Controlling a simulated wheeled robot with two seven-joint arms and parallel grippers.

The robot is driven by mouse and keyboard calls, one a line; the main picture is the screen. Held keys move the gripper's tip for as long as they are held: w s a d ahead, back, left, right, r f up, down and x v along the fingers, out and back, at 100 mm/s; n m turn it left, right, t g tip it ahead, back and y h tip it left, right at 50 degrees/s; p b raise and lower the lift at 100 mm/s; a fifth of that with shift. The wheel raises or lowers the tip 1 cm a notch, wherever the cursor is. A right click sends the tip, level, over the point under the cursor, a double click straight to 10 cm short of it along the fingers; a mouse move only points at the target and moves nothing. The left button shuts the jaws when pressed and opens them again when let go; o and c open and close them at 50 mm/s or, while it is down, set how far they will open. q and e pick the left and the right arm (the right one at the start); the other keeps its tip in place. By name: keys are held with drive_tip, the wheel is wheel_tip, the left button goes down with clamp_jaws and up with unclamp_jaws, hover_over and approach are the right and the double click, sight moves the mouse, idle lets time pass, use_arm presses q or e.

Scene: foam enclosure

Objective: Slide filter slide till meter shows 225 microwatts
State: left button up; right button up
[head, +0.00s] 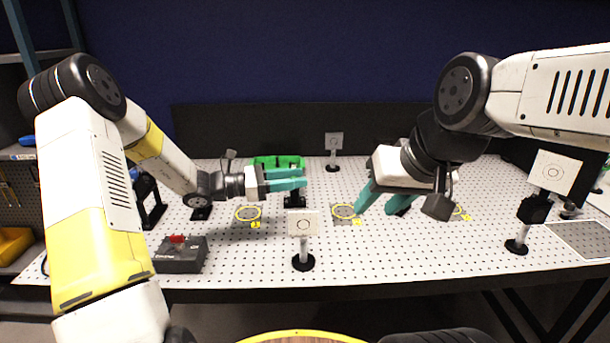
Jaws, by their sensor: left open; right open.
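My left gripper (303,178) reaches in from the left with teal fingers apart, over the middle of the perforated board. A dark post mount (294,200) stands just below its fingertips, partly covered; I cannot tell whether it carries the filter slide or whether the fingers touch it. My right gripper (377,209) points down with teal fingers apart and nothing visible between them, right of the middle. Another dark mount (402,211) is partly hidden behind it. No meter display or reading can be made out, and the filter slide is not clearly identifiable.
A dark box with a red part (180,256) sits front left. A green tray (264,161) lies behind my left gripper. Yellow rings (248,213) mark the perforated board (400,257).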

use_arm(q)
drive_tip(key=shift+w+d, duration=0.15)
drive_tip(key=shift+d, duration=0.65)
drive_tip(key=shift+w+d, duration=0.15)
drive_tip(key=shift+d, duration=0.6)
clamp_jaws()
